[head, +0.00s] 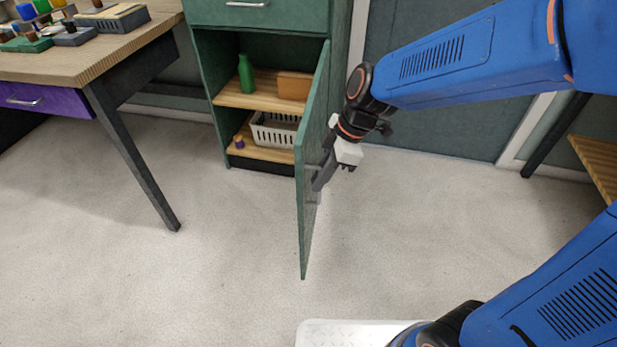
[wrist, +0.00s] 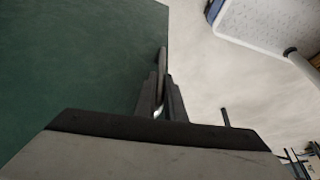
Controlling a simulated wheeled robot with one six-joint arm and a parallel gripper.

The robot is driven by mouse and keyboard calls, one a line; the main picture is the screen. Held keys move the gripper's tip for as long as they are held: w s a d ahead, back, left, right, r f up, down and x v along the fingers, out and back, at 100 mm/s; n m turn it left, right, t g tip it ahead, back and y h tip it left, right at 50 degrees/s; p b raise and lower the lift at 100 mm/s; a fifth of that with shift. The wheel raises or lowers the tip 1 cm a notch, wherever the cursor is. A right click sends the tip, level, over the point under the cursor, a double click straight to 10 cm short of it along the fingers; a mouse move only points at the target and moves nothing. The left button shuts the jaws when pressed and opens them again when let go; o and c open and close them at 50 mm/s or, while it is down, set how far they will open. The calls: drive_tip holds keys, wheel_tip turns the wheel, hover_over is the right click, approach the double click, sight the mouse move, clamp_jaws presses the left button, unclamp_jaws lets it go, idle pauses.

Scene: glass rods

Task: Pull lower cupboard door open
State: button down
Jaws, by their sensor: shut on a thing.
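The lower cupboard door (head: 308,150) is green and stands wide open, sticking out from the green cupboard (head: 208,75) toward me. My gripper (head: 321,180) is at the door's outer face, on its right side. In the wrist view the door (wrist: 75,60) fills the left, and my gripper (wrist: 161,100) has its fingers closed around a thin bar at the door's edge, which looks like the door handle (wrist: 162,62). The handle is mostly hidden by the fingers in the head view.
Inside the cupboard are a green bottle (head: 246,74), a brown box (head: 294,86), a white basket (head: 272,131) and a small purple-and-yellow item (head: 239,142). A workbench (head: 90,62) stands left. The floor (head: 225,260) around the door is clear.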

drive_tip(key=shift+d, duration=1.1)
drive_tip(key=c, duration=1.8)
unclamp_jaws()
drive_tip(key=shift+c, duration=0.2)
drive_tip(key=shift+r, duration=0.1)
drive_tip(key=s+v, duration=0.1)
drive_tip(key=v, duration=1.6)
drive_tip(key=shift+w, duration=0.4)
drive_tip(key=shift+d+r, duration=0.1)
drive_tip(key=shift+d, duration=0.05)
